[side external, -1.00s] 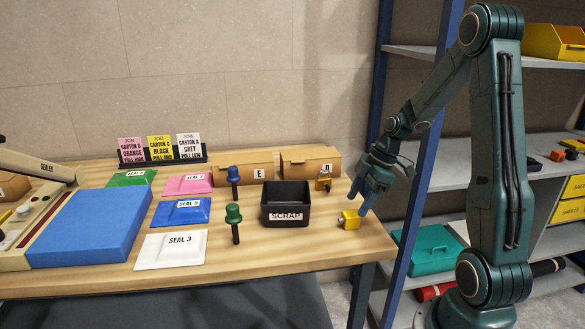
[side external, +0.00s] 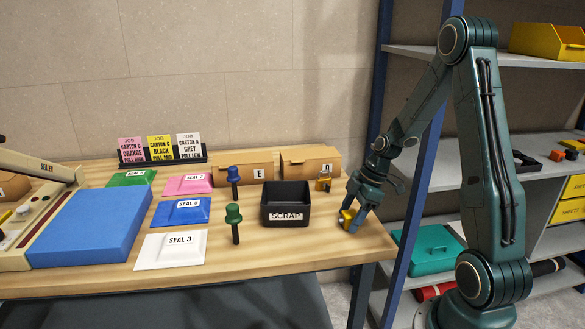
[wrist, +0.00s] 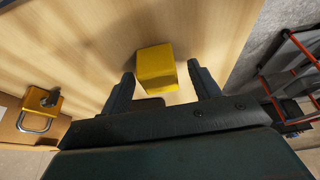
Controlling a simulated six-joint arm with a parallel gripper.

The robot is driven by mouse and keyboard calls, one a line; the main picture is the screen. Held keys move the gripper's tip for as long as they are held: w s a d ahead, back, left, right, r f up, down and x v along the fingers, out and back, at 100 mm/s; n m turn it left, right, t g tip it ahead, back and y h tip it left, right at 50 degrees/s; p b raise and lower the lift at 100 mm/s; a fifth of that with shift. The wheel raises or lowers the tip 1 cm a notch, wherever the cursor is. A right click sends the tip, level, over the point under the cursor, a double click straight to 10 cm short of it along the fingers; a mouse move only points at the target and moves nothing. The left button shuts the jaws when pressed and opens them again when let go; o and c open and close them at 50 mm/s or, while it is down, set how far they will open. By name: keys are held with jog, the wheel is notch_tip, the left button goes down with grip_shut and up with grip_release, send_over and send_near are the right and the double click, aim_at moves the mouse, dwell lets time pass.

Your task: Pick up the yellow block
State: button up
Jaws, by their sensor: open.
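The yellow block (side external: 347,221) sits on the wooden table near its right front corner, right of the scrap bin. In the wrist view the yellow block (wrist: 156,69) lies between and slightly beyond the tips of my open gripper (wrist: 160,82). In the side view my gripper (side external: 354,219) is low over the table with its fingers around the block, partly hiding it. I see a gap between each finger and the block in the wrist view.
A black SCRAP bin (side external: 286,203) stands left of the block. A brass padlock (side external: 324,182) is behind, by carton D (side external: 310,160). Green (side external: 234,222) and blue (side external: 233,181) handled stamps stand further left. The table's right edge is close to the block.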

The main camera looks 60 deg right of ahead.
aim_at(351, 213)
jog(key=shift+c, duration=0.2)
jog(key=c, duration=1.1)
jog(key=shift+r, duration=0.2)
notch_tip(351, 213, up, 20)
jog(key=shift+f, duration=0.15)
dwell(0.3)
